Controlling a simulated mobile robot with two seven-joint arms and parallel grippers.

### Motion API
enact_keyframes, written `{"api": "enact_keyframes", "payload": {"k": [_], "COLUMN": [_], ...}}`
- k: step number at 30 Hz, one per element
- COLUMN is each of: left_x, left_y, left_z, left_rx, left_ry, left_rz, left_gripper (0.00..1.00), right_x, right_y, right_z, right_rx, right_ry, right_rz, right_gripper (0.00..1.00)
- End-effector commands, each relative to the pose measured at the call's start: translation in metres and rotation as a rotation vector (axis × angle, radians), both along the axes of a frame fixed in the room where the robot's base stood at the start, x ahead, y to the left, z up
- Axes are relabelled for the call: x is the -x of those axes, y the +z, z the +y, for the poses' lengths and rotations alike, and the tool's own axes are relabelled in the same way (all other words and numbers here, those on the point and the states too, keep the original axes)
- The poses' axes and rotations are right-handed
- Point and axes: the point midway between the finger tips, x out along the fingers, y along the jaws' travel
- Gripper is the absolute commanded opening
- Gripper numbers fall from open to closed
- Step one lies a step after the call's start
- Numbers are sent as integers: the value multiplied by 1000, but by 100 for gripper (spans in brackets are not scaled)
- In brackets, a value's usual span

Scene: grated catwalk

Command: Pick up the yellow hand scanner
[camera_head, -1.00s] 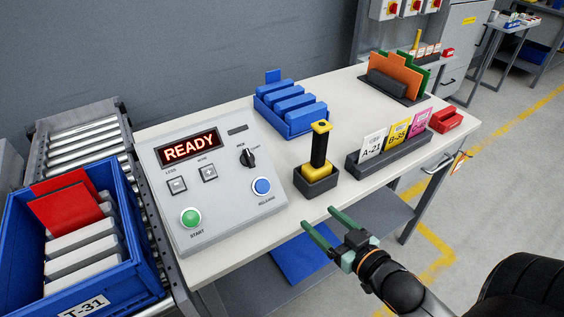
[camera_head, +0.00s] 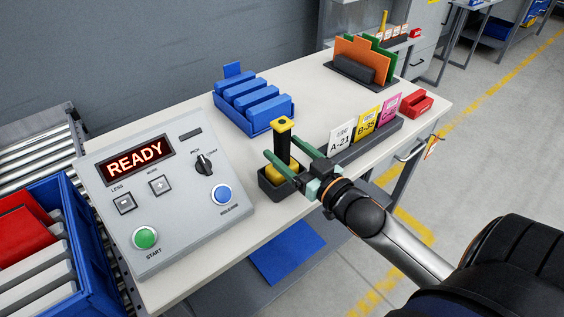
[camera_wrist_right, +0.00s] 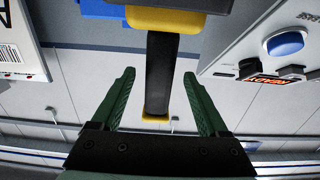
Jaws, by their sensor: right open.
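The yellow hand scanner (camera_head: 284,124) stands upright in a dark square holder (camera_head: 268,186) near the table's front edge. It has a black handle with a yellow cap on top and a yellow lower body. My right gripper (camera_head: 284,146) is open, with one green finger on each side of the black handle. In the right wrist view the scanner's handle (camera_wrist_right: 160,75) shows between the two fingers, with a gap on both sides. The fingers partly hide the scanner's lower body in the head view. My left gripper is not in view.
A control box (camera_head: 168,190) with a READY display stands left of the scanner. A blue bin of blue blocks (camera_head: 250,122) is behind it. A rack (camera_head: 375,140) with label cards is close on the right. A blue crate (camera_head: 95,290) sits at left.

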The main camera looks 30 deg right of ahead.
Motion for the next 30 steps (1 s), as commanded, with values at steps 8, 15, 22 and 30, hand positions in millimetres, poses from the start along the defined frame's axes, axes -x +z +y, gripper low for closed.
{"api": "enact_keyframes", "payload": {"k": [8, 15, 22, 30], "left_x": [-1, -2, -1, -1], "left_y": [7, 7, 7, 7], "left_z": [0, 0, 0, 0], "left_rx": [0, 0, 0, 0], "left_ry": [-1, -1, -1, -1], "left_rz": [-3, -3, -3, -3], "left_gripper": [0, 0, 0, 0], "right_x": [-33, -50, -50, -50], "right_y": [6, 4, 3, 3], "right_z": [2, 3, 3, 3], "right_rx": [2, 1, 1, 0], "right_ry": [0, -1, -1, -1], "right_rz": [-2, 0, 1, 1], "right_gripper": [78, 78, 78, 47]}}
